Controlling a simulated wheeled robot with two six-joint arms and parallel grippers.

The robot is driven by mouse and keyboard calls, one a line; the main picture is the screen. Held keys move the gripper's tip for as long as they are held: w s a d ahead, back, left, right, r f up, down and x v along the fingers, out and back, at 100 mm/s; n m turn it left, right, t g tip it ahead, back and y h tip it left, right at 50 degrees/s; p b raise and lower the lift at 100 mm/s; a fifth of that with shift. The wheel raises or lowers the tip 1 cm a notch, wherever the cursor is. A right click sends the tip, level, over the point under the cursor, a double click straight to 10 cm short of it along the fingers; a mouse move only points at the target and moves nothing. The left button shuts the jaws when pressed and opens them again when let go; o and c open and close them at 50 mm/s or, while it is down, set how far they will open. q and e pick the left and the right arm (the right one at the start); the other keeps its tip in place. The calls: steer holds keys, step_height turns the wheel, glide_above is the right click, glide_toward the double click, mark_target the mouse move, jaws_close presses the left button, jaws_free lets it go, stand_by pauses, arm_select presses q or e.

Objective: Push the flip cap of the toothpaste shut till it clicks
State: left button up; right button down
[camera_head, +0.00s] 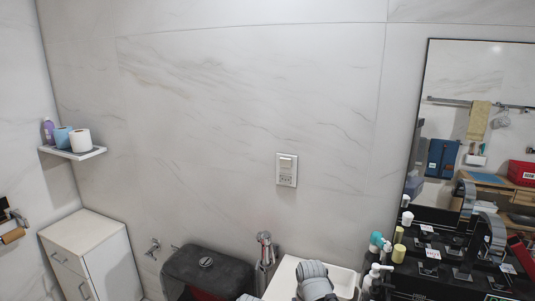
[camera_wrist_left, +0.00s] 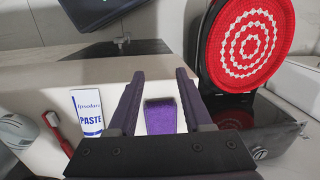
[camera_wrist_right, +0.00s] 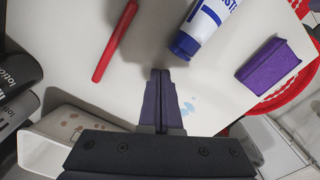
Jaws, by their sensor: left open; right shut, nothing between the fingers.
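The toothpaste tube is white with blue print. In the left wrist view the tube (camera_wrist_left: 88,108) is left of my left gripper (camera_wrist_left: 157,76), which is open and apart from it. In the right wrist view the tube (camera_wrist_right: 213,20) shows at the top, its dark blue cap (camera_wrist_right: 184,46) pointing down-left toward my right gripper (camera_wrist_right: 160,73). That gripper is shut and empty, its tips a short way below and left of the cap. I cannot tell whether the flip lid stands open. The head view does not show the tube.
A purple sponge (camera_wrist_left: 160,116) appears between the left fingers in the picture; it also shows in the right wrist view (camera_wrist_right: 268,66). A red toothbrush (camera_wrist_right: 115,42) lies left of the tube. Dark lotion bottles (camera_wrist_right: 20,75) stand at left. A red patterned round item (camera_wrist_left: 248,42) is at right.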

steer(key=shift+r, duration=0.15)
step_height(320, 180, up, 8)
steer(key=p, duration=0.8)
steer(key=s+a+n+h, duration=0.1)
steer(key=s+a, duration=0.3)
steer(key=s, duration=0.7)
steer(key=shift+s+a+n, duration=0.2)
steer(key=shift+a+n, duration=0.15)
steer(key=shift+n, duration=0.35)
